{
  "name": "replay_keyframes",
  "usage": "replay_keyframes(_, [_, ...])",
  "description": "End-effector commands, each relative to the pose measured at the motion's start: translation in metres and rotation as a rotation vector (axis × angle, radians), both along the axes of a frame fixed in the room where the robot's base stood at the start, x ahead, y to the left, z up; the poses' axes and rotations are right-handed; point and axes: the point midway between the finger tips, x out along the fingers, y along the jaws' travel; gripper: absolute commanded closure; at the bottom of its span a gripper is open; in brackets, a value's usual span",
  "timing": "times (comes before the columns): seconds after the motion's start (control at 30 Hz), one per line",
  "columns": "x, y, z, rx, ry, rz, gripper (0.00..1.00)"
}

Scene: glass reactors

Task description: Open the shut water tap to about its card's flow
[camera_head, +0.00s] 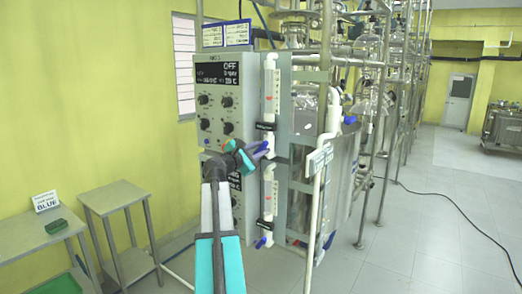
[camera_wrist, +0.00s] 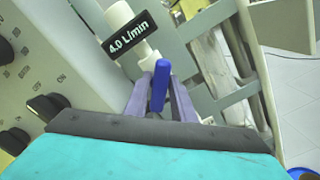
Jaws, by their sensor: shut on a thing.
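The upper water tap has a blue lever handle (camera_wrist: 158,88), which stands between my gripper's two purple fingers in the wrist view. My gripper (camera_head: 258,150) is shut on this handle at the foot of the upper white flow tube (camera_head: 270,88). The fingers hide most of the handle in the head view. A black card (camera_wrist: 128,36) above the tap reads 4.0 L/min; it also shows in the head view (camera_head: 265,126). The white tap body (camera_wrist: 148,60) is partly visible behind the handle.
A second flow tube (camera_head: 269,190) with a blue tap handle (camera_head: 261,242) is below. A control panel (camera_head: 220,105) with black knobs and an OFF display is just left. White pipe (camera_head: 314,205) and metal frame posts stand right. Small tables (camera_head: 112,197) are at left.

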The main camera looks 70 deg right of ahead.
Motion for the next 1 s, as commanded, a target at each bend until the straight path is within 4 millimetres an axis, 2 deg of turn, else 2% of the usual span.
replay_keyframes(0.53, [-0.0009, -0.0003, -0.0034, -0.063, -0.241, -0.002, 1.0])
replay_keyframes(0.93, [-0.0013, 0.0, -0.0015, -0.067, -0.266, -0.002, 1.0])
replay_keyframes(0.97, [-0.0013, 0.0, -0.0015, -0.067, -0.266, -0.002, 0.74])
replay_keyframes(1.0, [-0.0013, 0.0, -0.0015, -0.067, -0.266, -0.002, 0.67])
